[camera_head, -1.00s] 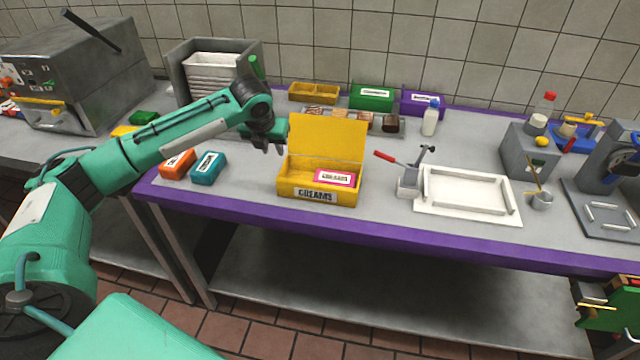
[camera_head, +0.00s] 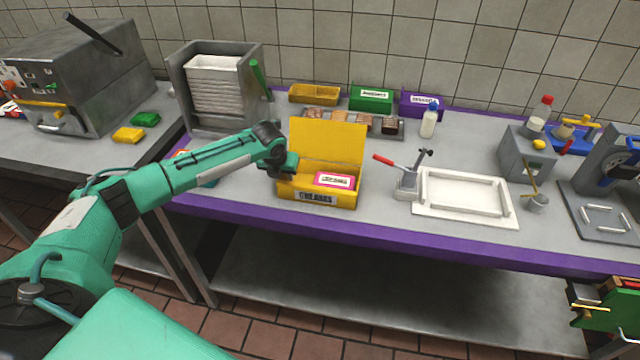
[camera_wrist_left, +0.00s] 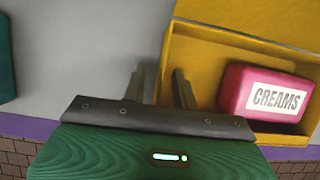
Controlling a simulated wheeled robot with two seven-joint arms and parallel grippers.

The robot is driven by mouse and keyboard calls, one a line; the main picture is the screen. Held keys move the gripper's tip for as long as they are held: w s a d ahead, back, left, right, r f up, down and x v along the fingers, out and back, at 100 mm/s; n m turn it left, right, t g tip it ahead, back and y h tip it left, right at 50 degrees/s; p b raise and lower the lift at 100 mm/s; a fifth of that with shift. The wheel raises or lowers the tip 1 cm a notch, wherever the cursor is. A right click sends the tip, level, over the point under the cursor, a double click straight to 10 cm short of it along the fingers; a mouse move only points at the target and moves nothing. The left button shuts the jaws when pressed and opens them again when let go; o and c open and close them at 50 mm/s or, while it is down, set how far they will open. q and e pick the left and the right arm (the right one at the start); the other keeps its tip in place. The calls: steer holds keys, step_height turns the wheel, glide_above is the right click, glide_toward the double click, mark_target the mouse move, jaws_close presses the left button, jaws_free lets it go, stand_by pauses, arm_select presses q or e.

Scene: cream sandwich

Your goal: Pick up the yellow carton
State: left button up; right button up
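A yellow carton (camera_head: 318,196) with a raised lid and a CREAMS label stands near the front edge of the table in the head view. It also shows in the left wrist view (camera_wrist_left: 215,48). A pink CREAMS pack (camera_head: 334,180) lies inside it, at its right side. My left gripper (camera_wrist_left: 158,80) is open at the carton's left wall. One finger is over the grey tabletop outside the wall and the other is on the inner side. I cannot tell whether they touch it. In the head view the left gripper (camera_head: 286,175) covers the carton's left end. My right gripper is not in view.
A white tray (camera_head: 466,218) and a red-handled tool (camera_head: 405,170) are to the right. Several boxes and a food tray (camera_head: 350,122) are behind. My arm partly hides a teal pack (camera_head: 209,183). Green and yellow blocks (camera_head: 129,135) lie on the left counter.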

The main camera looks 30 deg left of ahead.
arm_select(q)
steer(key=shift+f, duration=0.2)
jaws_close()
